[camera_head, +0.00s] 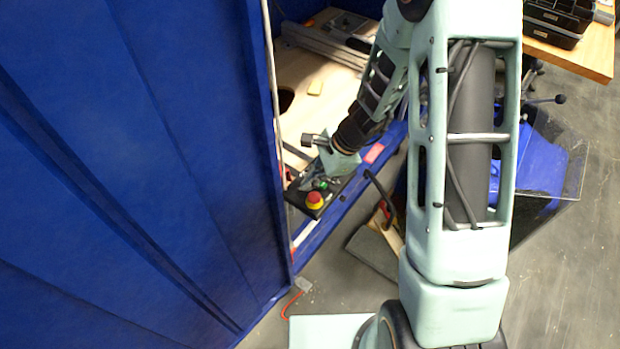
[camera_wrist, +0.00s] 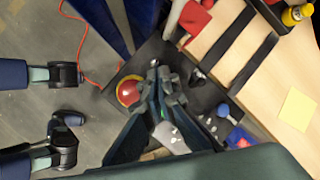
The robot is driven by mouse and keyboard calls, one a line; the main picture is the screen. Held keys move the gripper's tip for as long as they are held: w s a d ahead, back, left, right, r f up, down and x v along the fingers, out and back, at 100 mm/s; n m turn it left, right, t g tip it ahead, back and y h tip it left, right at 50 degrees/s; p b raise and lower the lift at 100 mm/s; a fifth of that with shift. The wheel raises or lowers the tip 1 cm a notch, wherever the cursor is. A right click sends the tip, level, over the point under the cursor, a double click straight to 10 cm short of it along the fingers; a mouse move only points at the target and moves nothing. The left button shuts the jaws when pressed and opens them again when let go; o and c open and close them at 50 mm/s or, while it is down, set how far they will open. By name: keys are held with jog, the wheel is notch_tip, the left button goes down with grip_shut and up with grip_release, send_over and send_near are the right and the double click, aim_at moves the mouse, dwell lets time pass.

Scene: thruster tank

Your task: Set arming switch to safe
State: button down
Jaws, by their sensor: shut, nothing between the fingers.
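A dark control panel (camera_head: 297,198) sits on the blue ledge in the head view. It also shows in the wrist view (camera_wrist: 150,57). A red mushroom button (camera_head: 314,199) with a yellow collar stands on it, seen left of my fingertips in the wrist view (camera_wrist: 129,91). A small switch (camera_wrist: 198,74) and a blue knob (camera_wrist: 223,110) show right of my fingers. I cannot tell which control is the arming switch or its setting. My gripper (camera_wrist: 159,80) is shut and empty over the panel; its fingers hide part of it. Contact with any control is not clear.
A tall blue wall (camera_head: 130,170) fills the left of the head view. A pale wooden board (camera_wrist: 270,85) with a yellow note (camera_wrist: 297,109) lies beside the panel. A red cable (camera_wrist: 85,45) runs across the floor. A table with black trays (camera_head: 560,18) stands at the top right.

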jog(key=shift+a+r+g+h+p, duration=0.15)
jog(key=shift+r+g+h+p, duration=0.15)
jog(key=shift+p, duration=0.95)
jog(key=p, duration=0.3)
jog(key=g+h+p, duration=0.1)
jog(key=p, duration=0.1)
jog(key=shift+w+a+r+p, duration=0.2)
jog(key=shift+a+r+p, duration=0.1)
jog(key=shift+p, duration=0.1)
jog(key=shift+w+a+f+g+h+p, duration=0.15)
jog(key=shift+g+h+p, duration=0.15)
jog(key=shift+h+p, duration=0.4)
jog(key=shift+w+a+f, duration=0.15)
jog(key=shift+w+a, duration=0.1)
jog(key=shift+a, duration=0.05)
jog(key=shift+p+v, duration=0.75)
jog(key=shift+v, duration=0.1)
jog(key=shift+s+a, duration=0.1)
